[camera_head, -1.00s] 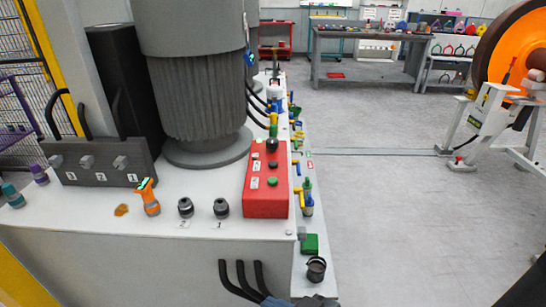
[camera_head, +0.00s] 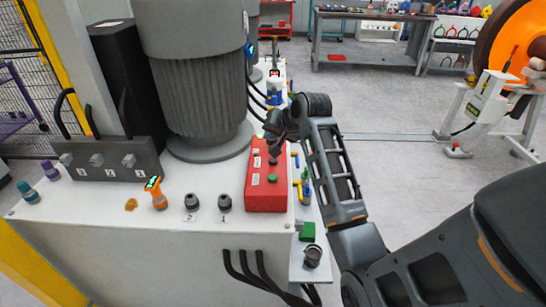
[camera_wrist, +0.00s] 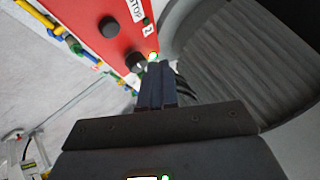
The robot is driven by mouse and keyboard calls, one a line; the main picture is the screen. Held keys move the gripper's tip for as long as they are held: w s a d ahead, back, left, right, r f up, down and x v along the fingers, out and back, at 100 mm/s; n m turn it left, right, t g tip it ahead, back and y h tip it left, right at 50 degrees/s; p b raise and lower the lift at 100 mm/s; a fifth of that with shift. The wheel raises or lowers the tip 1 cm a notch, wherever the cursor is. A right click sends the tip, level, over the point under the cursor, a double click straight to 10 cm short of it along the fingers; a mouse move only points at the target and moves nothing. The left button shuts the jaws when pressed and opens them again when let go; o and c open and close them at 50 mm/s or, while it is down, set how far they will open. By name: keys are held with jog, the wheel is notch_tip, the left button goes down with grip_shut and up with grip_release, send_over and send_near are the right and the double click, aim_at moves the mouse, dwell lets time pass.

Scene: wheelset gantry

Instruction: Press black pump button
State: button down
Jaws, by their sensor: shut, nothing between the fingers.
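The red control box (camera_head: 265,193) stands on the white bench, with a green button (camera_head: 272,178) at its near end and a dark button (camera_head: 273,161) further back. The black knob-like button at its far end is hidden behind my gripper (camera_head: 274,133) in the head view. In the wrist view this black button (camera_wrist: 134,62) stands out from the red panel (camera_wrist: 95,14), and another dark button (camera_wrist: 108,27) sits beside a STOP label. My gripper (camera_wrist: 155,68) is shut and empty, its tips close beside the black button. I cannot tell whether they touch.
A large grey ribbed motor (camera_head: 205,95) stands left of the box, close to my gripper. Valves and fittings (camera_head: 305,185) line the bench's right edge. Black hoses (camera_head: 262,268) hang in front.

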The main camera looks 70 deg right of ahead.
jog(key=shift+s+d+r, duration=0.2)
jog(key=shift+d+r, duration=0.7)
jog(key=shift+d, duration=0.25)
jog(key=shift+f, duration=0.1)
jog(key=b, duration=0.7)
send_over(275, 161)
notch_tip(275, 161, down, 6)
jog(key=shift+f, duration=0.2)
jog(key=shift+f+b, duration=0.4)
jog(key=shift+f, duration=0.75)
jog(key=shift+f, duration=0.1)
jog(key=shift+f, duration=0.3)
